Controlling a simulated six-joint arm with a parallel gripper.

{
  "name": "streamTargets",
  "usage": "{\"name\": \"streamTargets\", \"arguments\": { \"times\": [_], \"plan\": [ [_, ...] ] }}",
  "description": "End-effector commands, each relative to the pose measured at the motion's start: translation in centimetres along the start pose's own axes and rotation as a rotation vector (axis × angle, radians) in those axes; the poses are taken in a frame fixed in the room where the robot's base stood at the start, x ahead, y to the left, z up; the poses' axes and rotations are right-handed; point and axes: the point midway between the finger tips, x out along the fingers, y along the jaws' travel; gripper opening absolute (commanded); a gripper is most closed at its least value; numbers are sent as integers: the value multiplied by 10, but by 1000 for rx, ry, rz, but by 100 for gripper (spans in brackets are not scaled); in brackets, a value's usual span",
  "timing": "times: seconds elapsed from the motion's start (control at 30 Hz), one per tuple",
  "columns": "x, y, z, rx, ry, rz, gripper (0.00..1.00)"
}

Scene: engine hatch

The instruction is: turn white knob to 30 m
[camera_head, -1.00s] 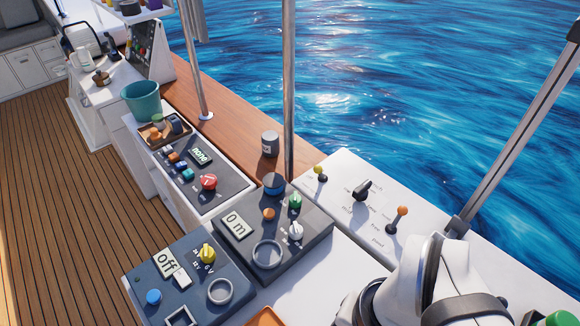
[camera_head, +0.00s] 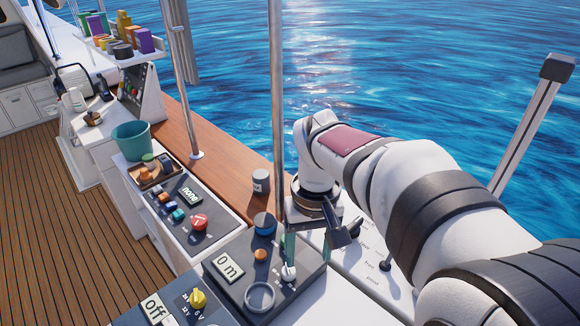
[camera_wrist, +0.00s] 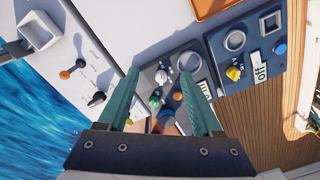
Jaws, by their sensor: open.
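The white knob (camera_head: 289,272) stands on the dark grey panel (camera_head: 290,297) with the "0 m" display (camera_head: 228,265). My gripper (camera_head: 306,254) is open and empty, pointing down above this panel. Its teal fingers also show in the wrist view (camera_wrist: 158,82). In the head view one finger is just above and behind the white knob; I cannot tell whether they touch.
A round ring (camera_head: 260,297) and an orange knob (camera_head: 260,255) share the panel. The "off" panel with a yellow knob (camera_head: 198,298) is nearer. A panel with a red knob (camera_head: 200,222) lies farther left. A metal post (camera_head: 278,120) rises behind the panel.

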Motion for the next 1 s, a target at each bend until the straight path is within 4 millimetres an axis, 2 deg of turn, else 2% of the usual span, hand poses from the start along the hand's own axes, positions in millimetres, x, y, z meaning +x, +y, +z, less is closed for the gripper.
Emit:
{"name": "streamTargets", "arguments": {
  "times": [0.03, 0.1, 0.2, 0.37, 0.7, 0.83, 1.0],
  "plan": [
    [11, -7, -32, -97, -4, 19, 73],
    [24, -16, -66, -211, 0, 43, 73],
    [36, -23, -91, -303, 3, 63, 73],
    [58, -24, -97, -326, 3, 68, 73],
    [157, -17, -98, -322, 3, 66, 73],
    [180, -16, -98, -322, 4, 66, 73],
    [194, -15, -99, -320, 6, 65, 73]
  ]
}}
